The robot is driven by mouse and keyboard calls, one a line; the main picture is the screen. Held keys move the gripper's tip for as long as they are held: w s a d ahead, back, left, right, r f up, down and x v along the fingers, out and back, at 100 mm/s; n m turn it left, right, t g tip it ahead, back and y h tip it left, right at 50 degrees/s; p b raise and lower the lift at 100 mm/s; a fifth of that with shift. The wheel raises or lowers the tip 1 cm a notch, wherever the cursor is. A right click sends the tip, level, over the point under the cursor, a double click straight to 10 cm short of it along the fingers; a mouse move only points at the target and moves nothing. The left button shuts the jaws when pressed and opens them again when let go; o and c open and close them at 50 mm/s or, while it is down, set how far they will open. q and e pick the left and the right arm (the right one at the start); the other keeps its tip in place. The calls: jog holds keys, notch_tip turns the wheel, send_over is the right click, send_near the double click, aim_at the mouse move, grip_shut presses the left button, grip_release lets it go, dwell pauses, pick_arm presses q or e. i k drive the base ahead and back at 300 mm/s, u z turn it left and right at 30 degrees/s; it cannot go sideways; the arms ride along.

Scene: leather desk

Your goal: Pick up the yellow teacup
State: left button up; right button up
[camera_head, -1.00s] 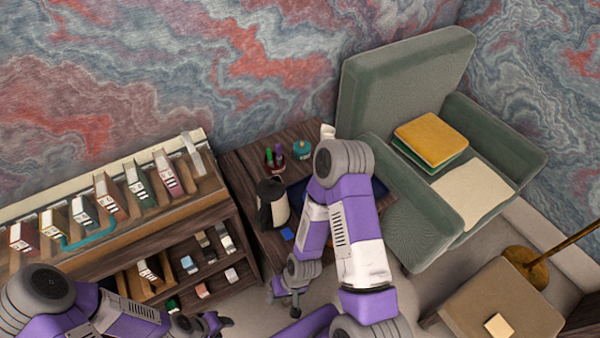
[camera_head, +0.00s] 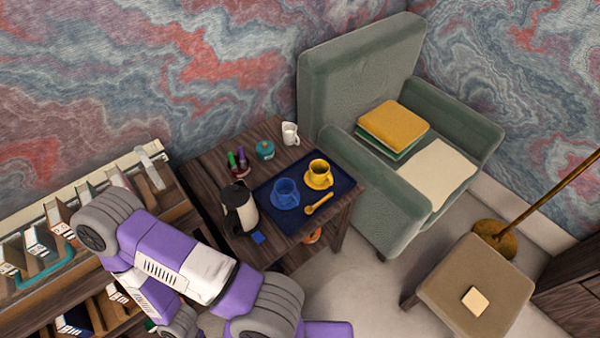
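The yellow teacup (camera_head: 319,172) stands upright on a yellow saucer (camera_head: 319,187). Both are on the right back part of a dark blue tray (camera_head: 268,205) on the small wooden table (camera_head: 212,167). Nothing covers the cup, and no gripper is near it. One of my arms, apparently the left, crosses the lower left of the view, with its elbow over the shelf. Its fingers do not show. My other arm and its gripper are out of view.
A blue cup (camera_head: 286,190) stands left of the yellow teacup, and a yellow spoon (camera_head: 319,204) lies in front. A kettle (camera_head: 240,208), teal pot (camera_head: 265,150) and white mug (camera_head: 290,133) share the table. A green armchair (camera_head: 400,222) stands close on the right.

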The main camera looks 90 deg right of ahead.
aim_at(316, 179)
jog(key=k, duration=1.25)
jog(key=z, duration=1.1)
jog(key=i, duration=0.1)
jog(key=z, duration=0.35)
